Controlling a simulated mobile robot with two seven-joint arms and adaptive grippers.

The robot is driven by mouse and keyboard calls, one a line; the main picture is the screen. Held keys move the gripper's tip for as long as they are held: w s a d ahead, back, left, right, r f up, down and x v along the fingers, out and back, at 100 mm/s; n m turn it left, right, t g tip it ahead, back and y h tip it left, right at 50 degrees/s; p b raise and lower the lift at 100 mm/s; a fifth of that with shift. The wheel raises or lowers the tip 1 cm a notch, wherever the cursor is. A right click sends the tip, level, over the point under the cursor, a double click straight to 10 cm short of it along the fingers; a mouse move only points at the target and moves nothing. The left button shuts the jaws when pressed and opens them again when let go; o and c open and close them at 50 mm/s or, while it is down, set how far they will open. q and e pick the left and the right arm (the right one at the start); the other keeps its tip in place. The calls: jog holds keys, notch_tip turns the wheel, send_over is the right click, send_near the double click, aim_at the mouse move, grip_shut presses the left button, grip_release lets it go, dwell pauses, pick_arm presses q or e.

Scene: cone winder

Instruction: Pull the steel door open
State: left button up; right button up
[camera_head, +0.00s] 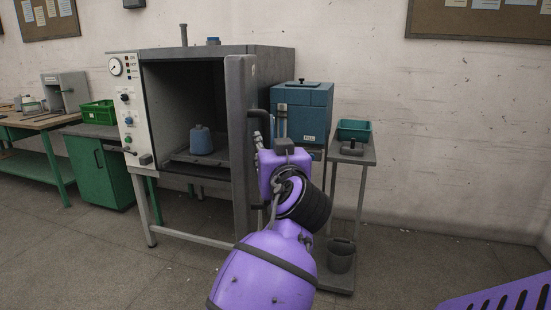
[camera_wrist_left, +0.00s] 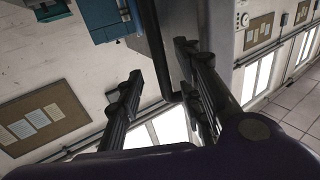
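The steel door (camera_head: 241,150) of the grey oven cabinet (camera_head: 215,52) stands swung well open, seen nearly edge-on in the head view. Its dark bar handle (camera_head: 256,113) is on the door's right side; in the left wrist view the handle (camera_wrist_left: 153,40) runs down between the fingers. My left gripper (camera_wrist_left: 160,62) is open, its fingers apart on either side of the bar, with the bar closer to the right-hand fingers. In the head view my purple wrist partly hides the lower handle and fingers. My right gripper is not in view.
A blue-grey container (camera_head: 201,141) sits inside the open chamber. A blue box (camera_head: 302,108) and a green bin (camera_head: 354,129) stand on a side trolley right of the door. A bucket (camera_head: 341,256) is on its lower shelf. Floor in front of the cabinet is clear.

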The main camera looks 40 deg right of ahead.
pick_arm(q)
jog(key=shift+v, duration=2.7)
